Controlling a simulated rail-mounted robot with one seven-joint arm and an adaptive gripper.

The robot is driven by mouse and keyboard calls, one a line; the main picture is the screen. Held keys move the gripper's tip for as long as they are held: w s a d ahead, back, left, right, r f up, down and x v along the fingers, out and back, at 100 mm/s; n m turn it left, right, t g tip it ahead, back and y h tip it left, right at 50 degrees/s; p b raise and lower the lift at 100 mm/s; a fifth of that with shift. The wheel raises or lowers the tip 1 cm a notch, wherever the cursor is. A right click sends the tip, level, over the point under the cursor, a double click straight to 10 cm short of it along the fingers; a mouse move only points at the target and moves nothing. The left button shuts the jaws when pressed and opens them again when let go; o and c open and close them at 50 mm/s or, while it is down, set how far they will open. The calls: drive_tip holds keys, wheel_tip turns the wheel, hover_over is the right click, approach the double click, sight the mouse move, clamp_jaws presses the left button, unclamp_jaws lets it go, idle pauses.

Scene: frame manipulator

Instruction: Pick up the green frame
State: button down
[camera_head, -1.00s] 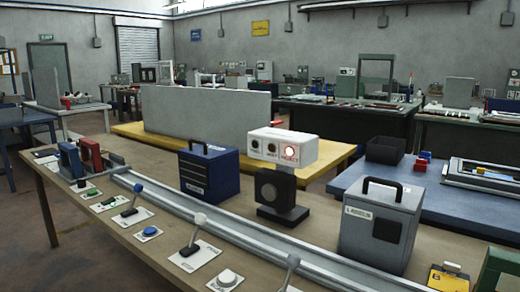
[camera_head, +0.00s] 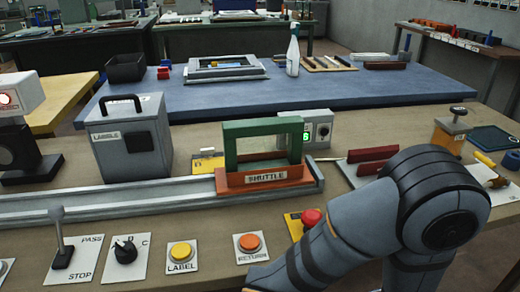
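The green frame (camera_head: 262,128) stands upright in the orange shuttle block (camera_head: 265,178), which carries a "SHUTTLE" label. The shuttle sits at the right end of the grey rail (camera_head: 130,203). A grey box with a small green display stands right behind the frame's right side. My arm reaches in at the lower right, and its gripper is outside the picture.
A grey box with a black handle (camera_head: 132,138) stands behind the rail to the left. Along the front are a lever (camera_head: 62,240), a knob (camera_head: 124,250), a yellow button (camera_head: 180,251) and an orange button (camera_head: 249,243). Red bars (camera_head: 372,157) lie to the right.

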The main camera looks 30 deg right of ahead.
drive_tip(key=c, duration=2.4)
unclamp_jaws()
drive_tip(key=shift+c, duration=0.2)
drive_tip(key=o, duration=1.5)
drive_tip(key=shift+o, duration=0.6)
drive_tip(key=shift+a, duration=0.1)
